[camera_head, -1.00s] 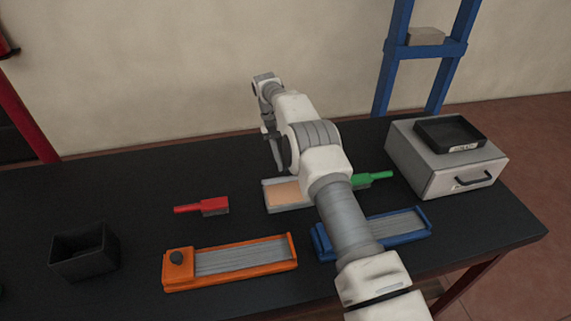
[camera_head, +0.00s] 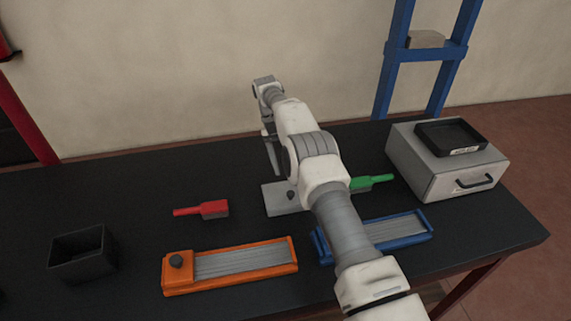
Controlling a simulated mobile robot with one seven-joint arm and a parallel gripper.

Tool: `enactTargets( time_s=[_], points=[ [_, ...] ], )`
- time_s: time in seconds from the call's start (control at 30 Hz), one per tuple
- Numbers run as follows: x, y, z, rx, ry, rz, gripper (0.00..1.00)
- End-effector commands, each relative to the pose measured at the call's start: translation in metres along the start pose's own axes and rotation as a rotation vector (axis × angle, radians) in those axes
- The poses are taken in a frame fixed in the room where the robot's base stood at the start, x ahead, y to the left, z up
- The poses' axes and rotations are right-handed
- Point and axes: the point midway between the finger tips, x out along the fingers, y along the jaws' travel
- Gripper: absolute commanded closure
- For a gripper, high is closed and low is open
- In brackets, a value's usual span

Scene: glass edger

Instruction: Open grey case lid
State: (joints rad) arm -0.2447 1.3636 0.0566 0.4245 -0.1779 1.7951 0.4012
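The grey case (camera_head: 278,202) lies on the black table, partly behind my arm. Its top shows as a flat grey lid with a small dark knob (camera_head: 291,195), and no inside is visible, so it looks shut. My gripper (camera_head: 274,162) hangs downward just behind the case's far edge, apart from the knob. Its fingers are small and seen edge-on, so I cannot tell whether they are open or shut. I see nothing held in it.
A red brush (camera_head: 208,208) and an orange holder (camera_head: 230,268) are left. A green-handled brush (camera_head: 372,181) and blue holder (camera_head: 395,232) are right. A black bin (camera_head: 83,254) and a grey drawer box (camera_head: 430,172) stand toward the table's ends.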

Motion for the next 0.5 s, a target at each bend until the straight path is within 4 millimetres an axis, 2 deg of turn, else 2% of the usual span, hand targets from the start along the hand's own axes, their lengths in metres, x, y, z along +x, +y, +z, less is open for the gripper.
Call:
enactTargets(
  time_s=[0.27,0.37,0.5],
  points=[
    [-0.004,0.001,0.001,0.0,0.003,-0.001,0.39],
    [-0.012,0.003,0.004,0.001,0.005,-0.002,0.39],
    [-0.037,0.011,0.013,0.002,0.006,-0.002,0.39]
  ],
)
